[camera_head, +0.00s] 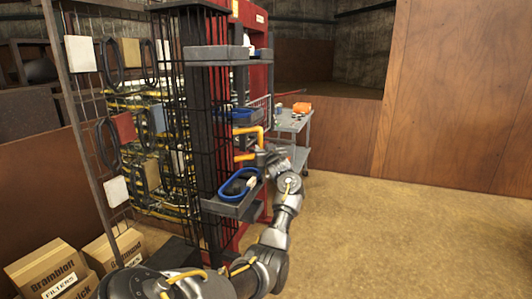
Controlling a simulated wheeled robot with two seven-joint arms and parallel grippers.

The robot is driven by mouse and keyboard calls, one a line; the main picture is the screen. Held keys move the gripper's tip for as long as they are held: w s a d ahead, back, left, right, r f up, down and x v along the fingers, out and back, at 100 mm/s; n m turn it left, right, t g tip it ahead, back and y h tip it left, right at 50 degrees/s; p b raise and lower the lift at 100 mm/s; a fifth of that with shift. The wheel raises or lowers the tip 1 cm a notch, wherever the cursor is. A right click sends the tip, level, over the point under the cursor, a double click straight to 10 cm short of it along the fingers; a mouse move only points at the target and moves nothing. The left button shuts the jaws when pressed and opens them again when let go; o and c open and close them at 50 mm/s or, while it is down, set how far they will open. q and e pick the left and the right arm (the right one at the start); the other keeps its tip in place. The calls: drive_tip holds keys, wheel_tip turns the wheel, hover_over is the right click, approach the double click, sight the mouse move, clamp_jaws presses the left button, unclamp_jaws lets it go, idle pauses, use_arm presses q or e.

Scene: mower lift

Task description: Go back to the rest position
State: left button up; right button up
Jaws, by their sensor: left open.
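My left arm enters from the bottom left and bends up at the middle of the head view. My left gripper (264,158) is small and partly lost against the rack behind it. It is open, close to a yellow bent bar (246,132) on the tall rack. I cannot tell whether it touches the bar. My right gripper is not in view.
A dark tiered rack (219,53) holds blue-rimmed trays, the lowest tray (239,187) just beside my left forearm. A red frame (248,12) stands behind it. A grey cart (293,122) is farther back. Cardboard boxes (47,269) sit lower left. Open floor (400,240) lies right.

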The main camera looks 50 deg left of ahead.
use_arm(q)
drive_tip(key=shift+s+d, duration=0.25)
drive_tip(key=shift+d, duration=0.45)
